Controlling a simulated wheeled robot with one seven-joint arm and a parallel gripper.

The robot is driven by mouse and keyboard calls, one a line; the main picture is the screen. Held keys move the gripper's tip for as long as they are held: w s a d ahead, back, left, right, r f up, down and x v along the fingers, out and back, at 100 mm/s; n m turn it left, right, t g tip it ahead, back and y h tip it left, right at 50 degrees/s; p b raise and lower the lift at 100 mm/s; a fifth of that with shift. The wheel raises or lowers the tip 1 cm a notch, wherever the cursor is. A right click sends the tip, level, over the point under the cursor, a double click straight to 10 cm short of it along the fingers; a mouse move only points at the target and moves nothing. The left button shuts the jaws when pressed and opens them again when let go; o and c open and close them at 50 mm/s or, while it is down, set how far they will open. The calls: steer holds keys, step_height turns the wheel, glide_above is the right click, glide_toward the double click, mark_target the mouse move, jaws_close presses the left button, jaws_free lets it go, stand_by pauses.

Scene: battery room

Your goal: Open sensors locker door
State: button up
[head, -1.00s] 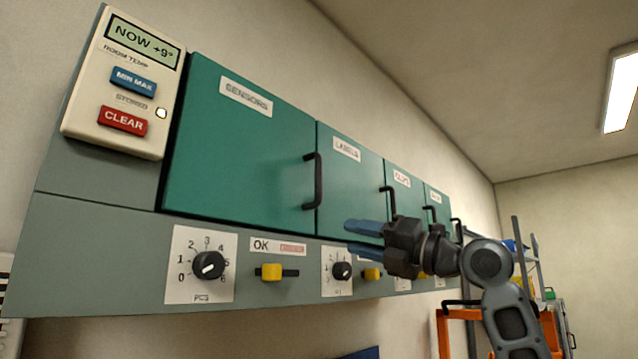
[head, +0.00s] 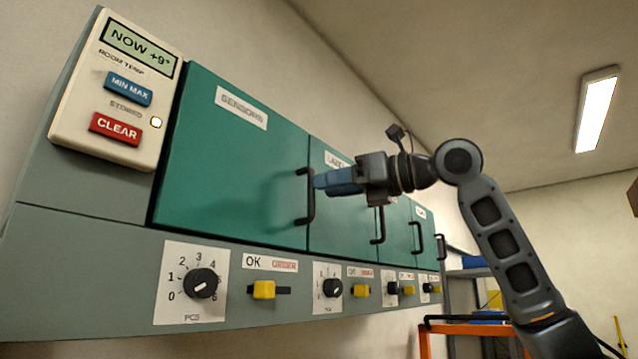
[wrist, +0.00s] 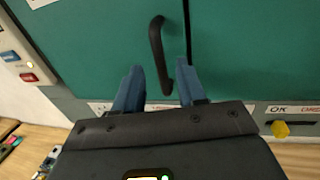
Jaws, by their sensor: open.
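The sensors locker door (head: 235,155) is a green panel with a "SENSORS" label. It is shut, and it also fills much of the wrist view (wrist: 95,50). Its black bar handle (head: 304,205) stands upright at the door's right edge. In the wrist view the handle (wrist: 157,45) runs down toward the space between my fingertips. My gripper (head: 322,182) is open, with blue fingers just right of the handle in the head view. In the wrist view my gripper (wrist: 158,75) has one finger on each side of the handle's lower part. I cannot tell whether either finger touches it.
The "LABELS" door (head: 340,225) and further green doors with black handles run to the right. Below are dials (head: 200,283) and yellow sliders (head: 264,289). A room temperature panel (head: 125,90) is at the left. An orange frame (head: 470,328) stands at lower right.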

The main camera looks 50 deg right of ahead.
steer(key=shift+x, duration=1.55)
jaws_close()
